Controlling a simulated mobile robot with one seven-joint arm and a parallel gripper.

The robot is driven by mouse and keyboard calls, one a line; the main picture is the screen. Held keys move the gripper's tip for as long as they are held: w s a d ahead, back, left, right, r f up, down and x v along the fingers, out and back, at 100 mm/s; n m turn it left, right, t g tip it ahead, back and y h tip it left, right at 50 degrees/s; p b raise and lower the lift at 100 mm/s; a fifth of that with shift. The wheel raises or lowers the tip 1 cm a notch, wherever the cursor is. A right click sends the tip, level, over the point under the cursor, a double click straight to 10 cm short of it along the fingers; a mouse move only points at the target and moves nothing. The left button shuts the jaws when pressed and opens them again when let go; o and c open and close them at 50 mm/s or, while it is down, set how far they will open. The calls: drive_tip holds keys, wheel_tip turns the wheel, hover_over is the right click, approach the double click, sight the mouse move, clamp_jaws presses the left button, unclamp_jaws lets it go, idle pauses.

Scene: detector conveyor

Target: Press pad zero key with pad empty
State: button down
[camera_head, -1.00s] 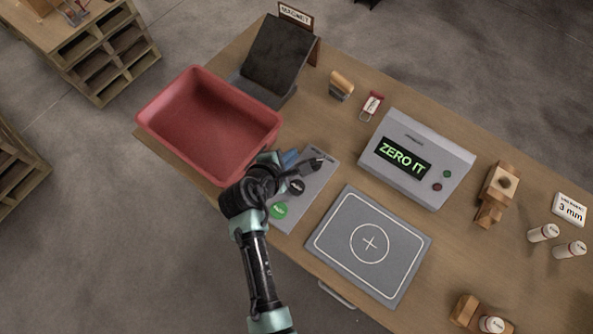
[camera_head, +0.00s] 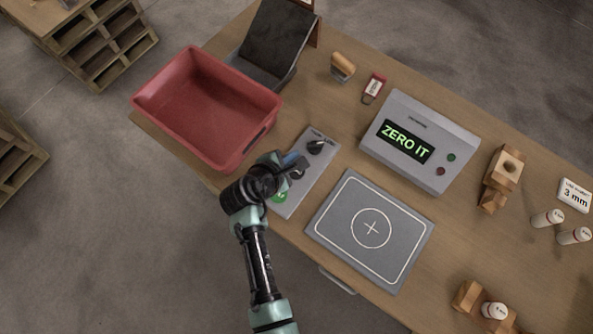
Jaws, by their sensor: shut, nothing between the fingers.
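The grey pad (camera_head: 325,225) lies on the table with a white outline, circle and cross; nothing rests on it. Left of it is a narrow grey key panel (camera_head: 318,172). The panel has a green key (camera_head: 280,196), partly hidden by my arm, a dark key (camera_head: 298,173) and a black knob (camera_head: 316,146) at its far end. I cannot read the key labels. My gripper (camera_head: 297,163) is shut and empty, over the panel beside the dark key; I cannot tell whether it touches. The display box (camera_head: 405,142) reads "ZERO IT".
A red tray (camera_head: 205,155) stands just left of my gripper. A dark sloped stand (camera_head: 280,45) is behind it. A wooden-handled brush (camera_head: 342,67) and a small red-white tag (camera_head: 374,88) lie behind the panel. Wooden blocks (camera_head: 503,165) and white vials (camera_head: 548,218) are at the right.

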drive_tip(key=b, duration=0.4)
hover_over(293, 174)
wheel_tip(293, 174, down, 4)
drive_tip(key=shift+f, duration=1)
drive_tip(key=shift+f+b, duration=0.15)
drive_tip(key=shift+b, duration=0.15)
idle(0.6)
drive_tip(key=shift+w+f, duration=0.1)
drive_tip(key=shift+f, duration=0.15)
drive_tip(key=shift+f+b, duration=0.35)
drive_tip(key=shift+f, duration=0.1)
idle(0.8)
drive_tip(key=shift+r+p, duration=0.85)
drive_tip(key=shift+p, duration=0.1)
